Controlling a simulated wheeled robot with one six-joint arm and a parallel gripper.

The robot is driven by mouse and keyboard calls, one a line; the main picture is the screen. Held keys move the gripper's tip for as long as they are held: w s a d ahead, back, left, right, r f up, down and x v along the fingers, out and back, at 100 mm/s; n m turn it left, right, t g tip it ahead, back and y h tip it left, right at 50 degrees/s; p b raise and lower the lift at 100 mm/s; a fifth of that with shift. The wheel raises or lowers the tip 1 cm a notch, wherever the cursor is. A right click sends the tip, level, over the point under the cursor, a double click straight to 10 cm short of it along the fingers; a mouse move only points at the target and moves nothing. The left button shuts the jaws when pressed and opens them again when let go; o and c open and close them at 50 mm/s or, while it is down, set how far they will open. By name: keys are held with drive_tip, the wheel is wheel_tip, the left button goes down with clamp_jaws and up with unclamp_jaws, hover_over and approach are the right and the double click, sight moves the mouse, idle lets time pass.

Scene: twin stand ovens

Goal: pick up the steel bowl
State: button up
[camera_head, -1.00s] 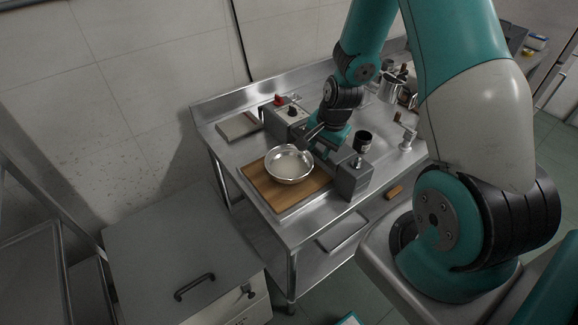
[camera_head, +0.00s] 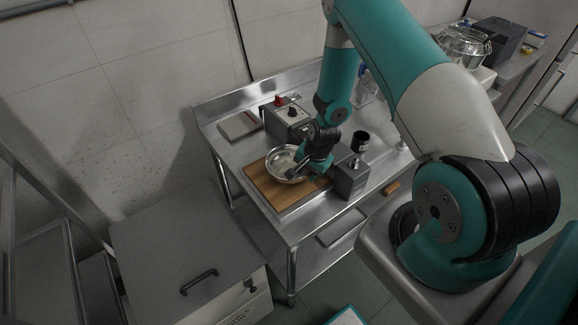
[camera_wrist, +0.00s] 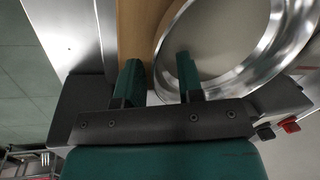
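The steel bowl (camera_head: 281,160) is round, shiny and upright on a wooden board (camera_head: 262,187) on the steel table. My gripper (camera_head: 296,171) is at the bowl's right side and covers part of its rim. In the wrist view the bowl (camera_wrist: 228,42) fills the upper right. My gripper (camera_wrist: 158,68) is open there, with one green finger over the bowl's inside and the other outside, above the board. The rim lies between the fingers, with gaps visible beside it. I cannot tell how far below the rim the fingertips reach.
A grey box with a red knob (camera_head: 285,119) stands behind the bowl, and another grey box (camera_head: 350,176) stands close on its right. A black cup (camera_head: 360,141) is further right. The table's front edge is clear.

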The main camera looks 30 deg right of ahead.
clamp_jaws()
idle(0.3)
